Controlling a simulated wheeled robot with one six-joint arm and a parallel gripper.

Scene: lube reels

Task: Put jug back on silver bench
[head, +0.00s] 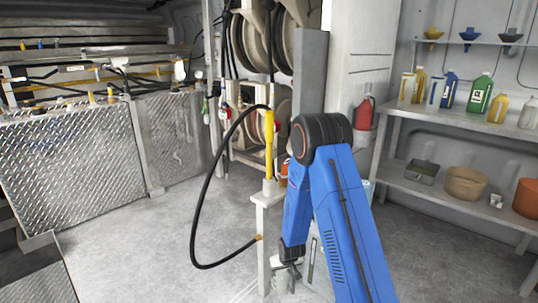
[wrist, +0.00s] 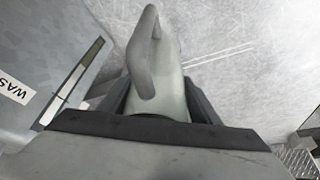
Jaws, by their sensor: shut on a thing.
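A pale grey-green jug (wrist: 172,85) with a looped handle fills the middle of the wrist view. My gripper (wrist: 160,105) is shut on it, with dark jaws on both sides of its body. In the head view my gripper (head: 290,262) hangs low at the end of the blue arm, beside a pale post; the jug cannot be made out clearly there. A silver-grey metal bench (head: 425,112) stands along the right wall, with several bottles and jugs in a row on its top.
A grey container labelled "WAS..." (wrist: 40,60) lies close left of the jug. A yellow-handled hose (head: 269,130) loops beside the post (head: 264,245). The bench's lower shelf (head: 430,188) holds a tray and pots. Diamond-plate panels (head: 75,150) stand left. Floor between is clear.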

